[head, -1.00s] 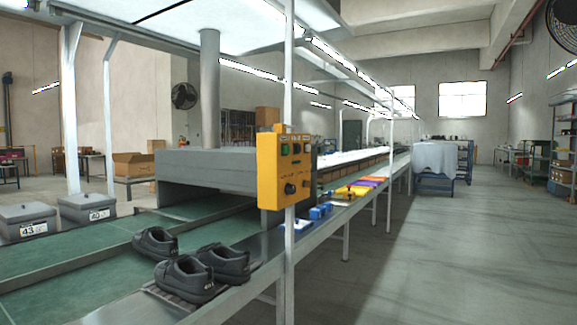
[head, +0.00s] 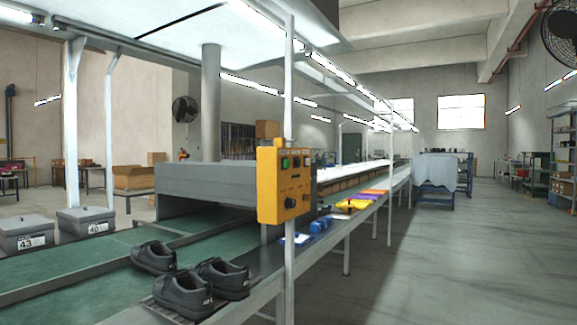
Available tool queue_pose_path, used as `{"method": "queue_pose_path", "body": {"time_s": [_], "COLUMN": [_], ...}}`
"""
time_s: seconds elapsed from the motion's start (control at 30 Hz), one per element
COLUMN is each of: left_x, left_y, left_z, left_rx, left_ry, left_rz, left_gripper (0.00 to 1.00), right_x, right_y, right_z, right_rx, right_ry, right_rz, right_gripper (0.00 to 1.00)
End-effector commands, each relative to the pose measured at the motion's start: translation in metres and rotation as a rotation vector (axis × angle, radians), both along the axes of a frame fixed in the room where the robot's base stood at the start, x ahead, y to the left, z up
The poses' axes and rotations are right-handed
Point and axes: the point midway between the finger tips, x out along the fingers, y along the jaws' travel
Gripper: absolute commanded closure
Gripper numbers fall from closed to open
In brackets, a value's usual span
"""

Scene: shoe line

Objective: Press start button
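A yellow control box (head: 270,200) is fixed to a white upright post at the near edge of the shoe line. Its front carries a green button (head: 285,163) at upper left, a dark red one (head: 297,162) beside it, and black knobs lower down. I cannot read the labels, so I cannot tell for sure which is the start button. Neither of my grippers shows in the head view, and nothing touches the box.
Black shoes (head: 190,294) stand on the near end of the green conveyor (head: 100,262). Grey lidded boxes (head: 24,234) marked 43 and 40 sit at the left. A grey tunnel housing (head: 200,180) spans the belt. The floor (head: 430,270) to the right is clear.

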Motion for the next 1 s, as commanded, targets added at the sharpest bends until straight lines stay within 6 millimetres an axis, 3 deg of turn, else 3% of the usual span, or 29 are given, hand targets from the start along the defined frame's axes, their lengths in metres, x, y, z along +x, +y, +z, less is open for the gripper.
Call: {"method": "queue_pose_path", "body": {"time_s": [0.03,0.1,0.13,1.0], "left_x": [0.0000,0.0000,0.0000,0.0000], "left_y": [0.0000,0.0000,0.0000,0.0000], "left_z": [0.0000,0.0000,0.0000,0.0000], "left_rx": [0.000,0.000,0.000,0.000], "left_ry": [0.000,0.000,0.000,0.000], "left_rz": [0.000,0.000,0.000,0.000], "left_gripper": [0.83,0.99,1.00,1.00], "right_x": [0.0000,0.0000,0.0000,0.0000], "right_y": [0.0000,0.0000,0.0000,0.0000], "right_z": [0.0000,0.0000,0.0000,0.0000], "right_rx": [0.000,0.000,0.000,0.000], "right_ry": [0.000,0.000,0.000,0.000], "right_rz": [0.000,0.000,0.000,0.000], "right_gripper": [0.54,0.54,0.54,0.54]}}
